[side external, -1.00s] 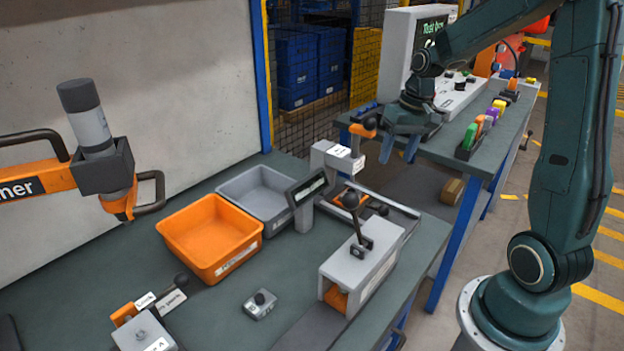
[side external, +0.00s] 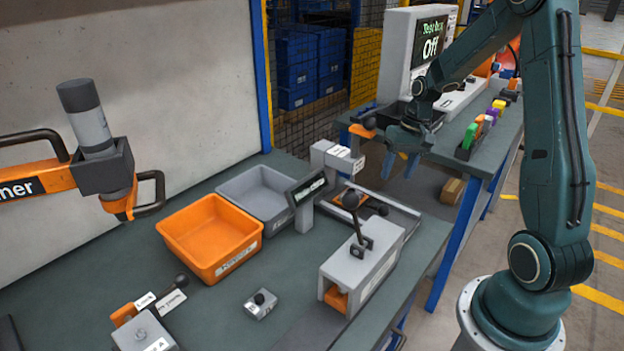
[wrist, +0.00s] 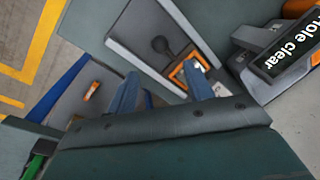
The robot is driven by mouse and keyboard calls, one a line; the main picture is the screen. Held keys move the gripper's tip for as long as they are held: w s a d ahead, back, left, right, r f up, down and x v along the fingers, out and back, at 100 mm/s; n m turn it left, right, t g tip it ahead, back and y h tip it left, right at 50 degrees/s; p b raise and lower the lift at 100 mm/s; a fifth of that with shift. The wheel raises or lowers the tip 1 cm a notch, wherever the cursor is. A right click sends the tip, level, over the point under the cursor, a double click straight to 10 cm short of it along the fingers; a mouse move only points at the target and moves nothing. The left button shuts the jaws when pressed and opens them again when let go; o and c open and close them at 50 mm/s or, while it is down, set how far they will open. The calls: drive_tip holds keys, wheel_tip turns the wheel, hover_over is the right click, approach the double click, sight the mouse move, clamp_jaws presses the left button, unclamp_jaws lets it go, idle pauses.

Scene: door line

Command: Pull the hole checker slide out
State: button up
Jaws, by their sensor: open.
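The hole checker shows as a grey stand with a dark display (side external: 308,187); in the wrist view its display (wrist: 288,52) reads "Hole clear".
A grey block with an upright lever (side external: 362,265) stands in front of the slide. An orange bin (side external: 210,238) and a grey bin (side external: 257,192) are to the left.

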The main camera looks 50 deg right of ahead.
sight(362, 202)
drive_tip(key=f, duration=0.3)
drive_tip(key=a+f, duration=0.1)
drive_tip(key=f, duration=0.3)
drive_tip(key=w+f, duration=0.1)
drive_tip(key=f, duration=0.3)
drive_tip(key=shift+a, duration=0.35)
drive_tip(key=shift+c, duration=0.2)
drive_tip(key=shift+r, duration=0.1)
clamp_jaws()
